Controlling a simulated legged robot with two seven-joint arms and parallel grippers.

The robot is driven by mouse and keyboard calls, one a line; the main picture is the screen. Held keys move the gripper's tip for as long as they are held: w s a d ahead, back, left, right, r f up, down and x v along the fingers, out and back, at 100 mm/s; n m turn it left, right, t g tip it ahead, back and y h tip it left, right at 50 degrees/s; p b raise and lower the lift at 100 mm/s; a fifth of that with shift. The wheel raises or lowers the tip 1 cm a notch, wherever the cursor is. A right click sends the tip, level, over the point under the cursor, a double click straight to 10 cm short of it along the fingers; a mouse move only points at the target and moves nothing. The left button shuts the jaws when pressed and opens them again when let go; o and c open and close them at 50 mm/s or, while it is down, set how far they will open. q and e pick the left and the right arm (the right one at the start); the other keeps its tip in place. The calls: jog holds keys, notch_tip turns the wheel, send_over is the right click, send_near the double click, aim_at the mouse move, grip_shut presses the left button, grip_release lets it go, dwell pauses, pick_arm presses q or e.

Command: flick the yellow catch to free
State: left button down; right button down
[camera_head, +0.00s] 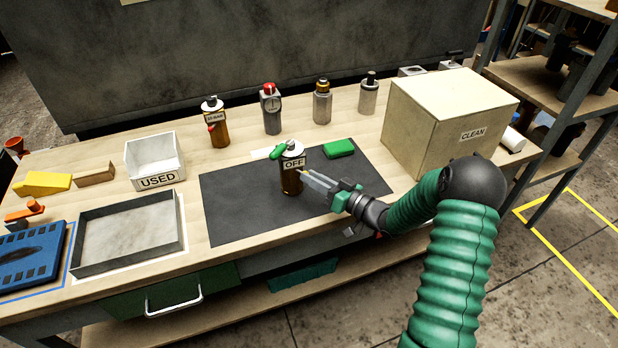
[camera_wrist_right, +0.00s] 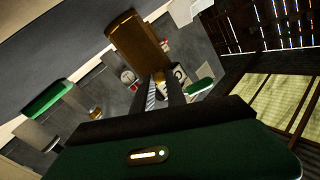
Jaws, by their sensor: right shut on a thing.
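An amber-bowled unit (camera_head: 291,183) with an OFF label (camera_head: 293,163) stands upright on the dark mat in the head view. A green lever (camera_head: 277,148) is on its upper left. The yellow catch (camera_head: 303,172) is a tiny spot on its right side, at my right fingertips. My right gripper (camera_head: 306,176) reaches in from the right and is shut on the catch; the fingers cover most of it. In the right wrist view, a small orange-yellow bit (camera_wrist_right: 158,77) shows at the fingertips. My left gripper is out of view.
A green block (camera_head: 339,148) lies on the mat (camera_head: 232,208) behind the unit. A USED bin (camera_head: 153,160) and grey tray (camera_head: 128,232) are left. A CLEAN box (camera_head: 440,115) stands right, near my arm. Several bottle-like units (camera_head: 272,110) line the back. The mat's left part is clear.

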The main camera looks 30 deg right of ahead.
jog(key=shift+a+f+y, duration=0.1)
jog(key=shift+f+y, duration=0.05)
jog(key=shift+y, duration=0.15)
jog(key=c, duration=1.3)
grip_release()
jog(key=shift+c, duration=0.2)
jog(key=shift+s, duration=0.1)
jog(key=p+v, duration=0.1)
jog(key=v, duration=1.5)
jog(key=shift+s+d, duration=0.3)
